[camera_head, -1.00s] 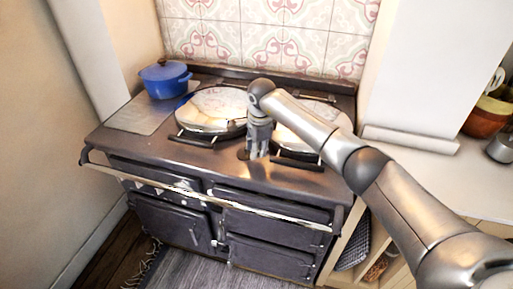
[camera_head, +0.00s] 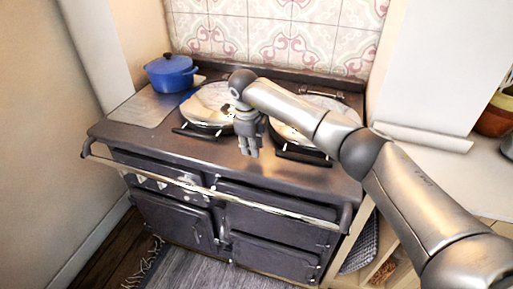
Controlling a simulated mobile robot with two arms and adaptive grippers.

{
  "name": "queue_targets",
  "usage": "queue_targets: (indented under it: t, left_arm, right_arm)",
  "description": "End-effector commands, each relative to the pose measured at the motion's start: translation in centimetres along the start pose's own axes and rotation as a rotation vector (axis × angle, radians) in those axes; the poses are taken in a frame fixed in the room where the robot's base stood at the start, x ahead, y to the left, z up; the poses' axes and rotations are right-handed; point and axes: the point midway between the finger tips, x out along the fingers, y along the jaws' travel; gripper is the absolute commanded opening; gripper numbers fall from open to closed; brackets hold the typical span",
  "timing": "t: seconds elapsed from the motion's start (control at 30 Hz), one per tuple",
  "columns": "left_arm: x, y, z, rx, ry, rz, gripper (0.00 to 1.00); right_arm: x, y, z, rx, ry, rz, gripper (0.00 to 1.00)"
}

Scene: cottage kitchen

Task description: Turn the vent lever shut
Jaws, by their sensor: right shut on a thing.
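The dark range cooker (camera_head: 200,148) holds the vent area in the camera_head view. My right gripper (camera_head: 249,151) points down at its top, in front of and between the two round lids. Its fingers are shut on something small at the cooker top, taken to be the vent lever. The lever itself is hidden by the fingers, so its angle cannot be told. My left gripper is out of view.
The left lid (camera_head: 207,105) and right lid (camera_head: 290,128) flank my right gripper closely. A blue lidded pot (camera_head: 170,74) stands at the back left. A rail (camera_head: 200,188) runs along the cooker's front.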

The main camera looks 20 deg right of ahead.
Motion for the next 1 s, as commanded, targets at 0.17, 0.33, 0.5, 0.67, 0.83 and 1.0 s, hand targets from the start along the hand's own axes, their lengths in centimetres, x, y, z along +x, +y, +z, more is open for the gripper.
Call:
queue_targets:
  t: [0.17,0.33,0.5,0.67,0.83,1.0]
  left_arm:
    - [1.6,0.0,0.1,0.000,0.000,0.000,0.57]
    - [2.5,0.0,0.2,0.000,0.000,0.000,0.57]
    - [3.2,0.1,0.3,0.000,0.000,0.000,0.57]
    - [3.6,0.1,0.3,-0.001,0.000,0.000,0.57]
    - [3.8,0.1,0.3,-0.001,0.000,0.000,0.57]
    - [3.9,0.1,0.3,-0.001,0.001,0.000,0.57]
  right_arm:
    - [0.6,0.8,0.8,0.159,0.038,0.006,0.00]
    - [0.6,1.0,1.4,0.297,0.066,0.007,0.00]
    - [0.5,1.0,1.9,0.406,0.088,0.008,0.00]
    - [0.5,1.1,2.3,0.476,0.102,0.008,0.00]
    - [0.5,1.1,2.5,0.519,0.110,0.009,0.00]
    - [0.4,1.1,2.6,0.535,0.113,0.009,0.00]
